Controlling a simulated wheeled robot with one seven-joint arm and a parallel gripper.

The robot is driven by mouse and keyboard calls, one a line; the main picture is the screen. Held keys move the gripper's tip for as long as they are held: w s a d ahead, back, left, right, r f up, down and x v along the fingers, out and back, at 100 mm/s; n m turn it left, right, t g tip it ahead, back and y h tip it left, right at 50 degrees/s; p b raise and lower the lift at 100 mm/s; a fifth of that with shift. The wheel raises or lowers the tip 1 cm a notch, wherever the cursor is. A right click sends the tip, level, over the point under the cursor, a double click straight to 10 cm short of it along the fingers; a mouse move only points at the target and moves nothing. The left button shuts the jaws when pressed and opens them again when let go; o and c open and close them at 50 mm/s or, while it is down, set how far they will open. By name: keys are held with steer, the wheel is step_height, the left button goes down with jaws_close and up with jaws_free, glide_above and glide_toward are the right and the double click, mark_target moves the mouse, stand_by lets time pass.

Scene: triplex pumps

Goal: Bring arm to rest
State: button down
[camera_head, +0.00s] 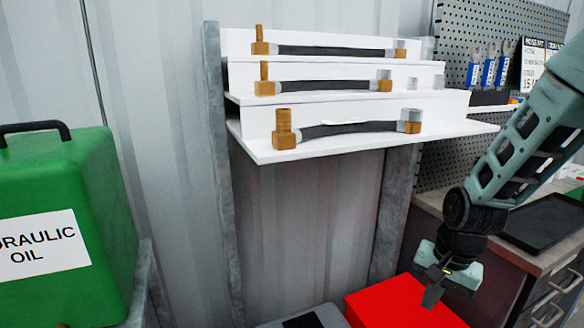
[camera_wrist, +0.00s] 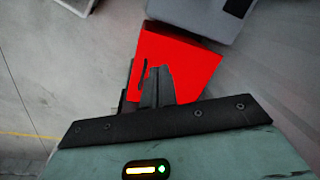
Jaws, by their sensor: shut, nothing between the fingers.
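My gripper (camera_head: 433,292) hangs at the lower right in the head view, pointing down beside the red box (camera_head: 400,304). My arm reaches in from the right edge and bends downward at the wrist. In the wrist view my gripper (camera_wrist: 158,72) shows two dark fingers close together, shut and empty. The red box (camera_wrist: 190,62) lies beyond and below the fingertips there. I cannot tell the exact gap between the fingers and the box.
A stepped white shelf (camera_head: 262,152) holds several hoses with brass fittings. A green hydraulic oil container (camera_head: 100,190) stands at left. A workbench (camera_head: 430,203) with a black tray (camera_head: 545,222) and a pegboard (camera_head: 450,60) are at right. Grey floor (camera_wrist: 50,70) is open at left in the wrist view.

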steer(key=s+a+r+n+p, duration=0.3)
steer(key=s+a+r+n, duration=0.4)
steer(key=s, duration=0.3)
steer(key=s+a+r+n+p, duration=0.2)
steer(key=s+a+r+n, duration=0.6)
steer(key=s+r, duration=0.1)
steer(key=shift+s+r+g+h+p, duration=0.3)
steer(key=shift+s+r+g+p, duration=0.1)
steer(key=shift+s, duration=0.3)
